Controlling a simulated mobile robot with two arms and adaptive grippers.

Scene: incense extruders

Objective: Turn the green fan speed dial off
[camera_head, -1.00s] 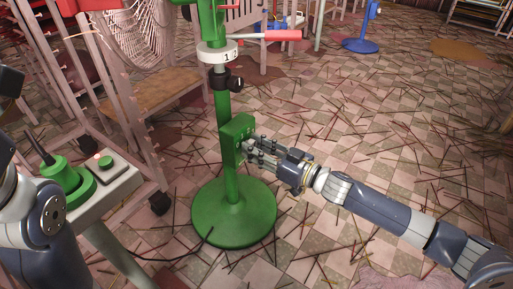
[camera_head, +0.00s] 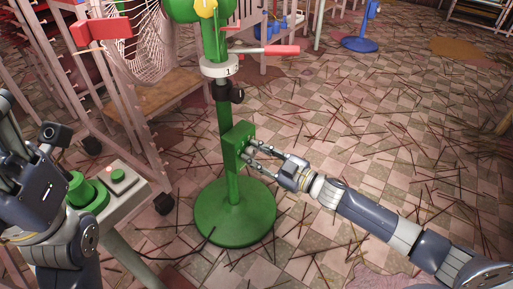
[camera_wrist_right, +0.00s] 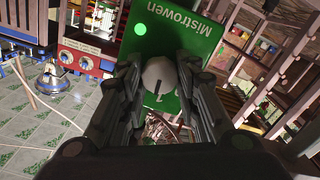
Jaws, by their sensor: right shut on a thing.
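The green fan's control box (camera_head: 238,150) sits on a green pole (camera_head: 225,115) above a round green base (camera_head: 235,222). In the right wrist view, the box's green face (camera_wrist_right: 205,25) carries the word "Mistrowen", a lit green dot and a pale round dial (camera_wrist_right: 160,75) with a dark pointer mark. My right gripper (camera_head: 247,155) reaches the box from the right, its fingers shut on the dial (camera_wrist_right: 158,85). The fingers hide the dial in the head view. My left gripper (camera_head: 12,125) is at the left edge, partly cut off, away from the fan.
A pale stand (camera_head: 130,188) with a green button and a green round fitting is at lower left, close to my left arm. Thin sticks litter the tiled floor. A blue stand (camera_head: 360,43) is farther back.

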